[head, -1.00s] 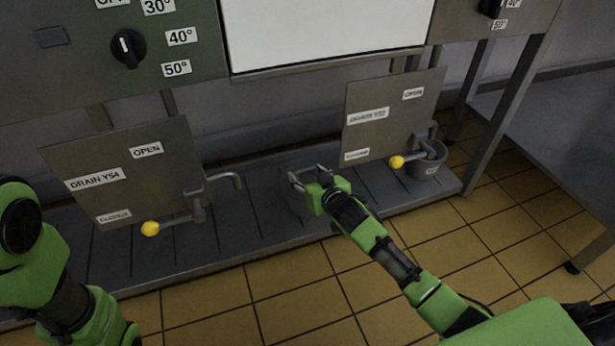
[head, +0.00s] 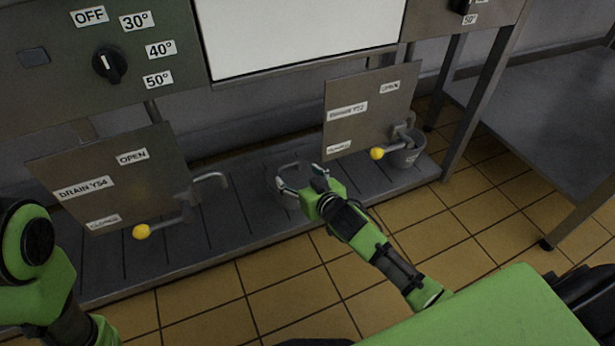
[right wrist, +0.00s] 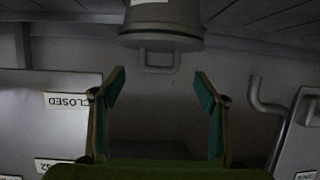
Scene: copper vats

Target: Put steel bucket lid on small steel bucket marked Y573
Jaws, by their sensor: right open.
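A small steel bucket (right wrist: 160,18) with a label at the picture's top edge shows upside down in the right wrist view. The steel lid (right wrist: 160,42) appears seated on its mouth, with its loop handle towards my fingers. In the head view the bucket (head: 290,201) stands on the grey platform, partly hidden by my right gripper (head: 300,177). That gripper is open; its fingertips (right wrist: 160,82) are either side of the handle's line, apart from it. The label's mark is not readable. My left gripper is out of view.
Another steel bucket (head: 404,153) stands under the right drain panel (head: 370,108). The left drain panel (head: 110,180) has a yellow-knobbed lever and a bent pipe. A steel table (head: 560,120) stands at right.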

